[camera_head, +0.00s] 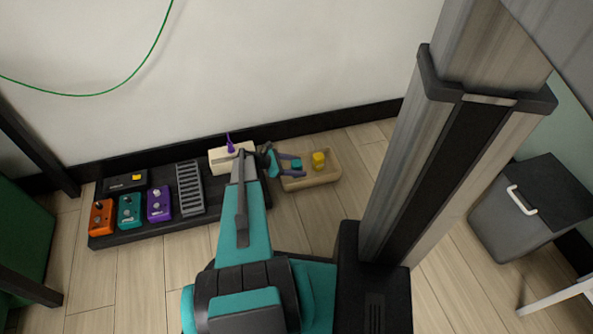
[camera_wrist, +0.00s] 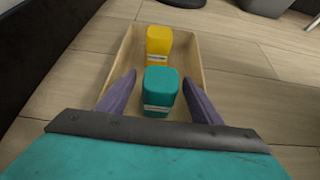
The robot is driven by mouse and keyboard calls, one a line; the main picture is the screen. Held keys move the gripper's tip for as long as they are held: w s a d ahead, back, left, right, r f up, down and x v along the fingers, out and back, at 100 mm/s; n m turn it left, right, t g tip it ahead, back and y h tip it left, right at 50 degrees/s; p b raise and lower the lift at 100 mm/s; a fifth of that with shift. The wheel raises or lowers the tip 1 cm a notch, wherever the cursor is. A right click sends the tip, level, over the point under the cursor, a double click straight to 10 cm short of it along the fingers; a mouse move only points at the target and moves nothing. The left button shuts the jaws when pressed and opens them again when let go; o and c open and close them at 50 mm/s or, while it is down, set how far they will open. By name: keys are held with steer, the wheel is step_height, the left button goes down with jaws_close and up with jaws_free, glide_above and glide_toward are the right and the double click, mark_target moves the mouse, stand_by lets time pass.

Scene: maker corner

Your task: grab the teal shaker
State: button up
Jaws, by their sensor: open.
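The teal shaker (camera_wrist: 160,90) stands in a shallow wooden tray (camera_wrist: 196,57) on the floor, with a pale label band on its side. In the wrist view it shows between the two purple fingers of my gripper (camera_wrist: 160,88), which are open on either side of it; I cannot tell whether they touch it. In the head view the teal shaker (camera_head: 296,164) shows in the left part of the tray (camera_head: 322,180), with my gripper (camera_head: 293,164) reaching over the tray's left edge. A yellow shaker (camera_wrist: 159,42) stands just beyond the teal one in the same tray.
A black pedalboard (camera_head: 130,235) with several coloured pedals lies left of the tray. A cream box (camera_head: 222,160) with a purple piece sits near the wall. A grey drawer unit (camera_head: 520,215) stands at the right. The floor (camera_head: 335,137) between tray and wall is narrow.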

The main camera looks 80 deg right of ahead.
stand_by(0.3)
steer(key=c, duration=1.2)
steer(key=shift+r, duration=0.1)
steer(key=shift+r+p, duration=1.95)
steer(key=shift+r, duration=3)
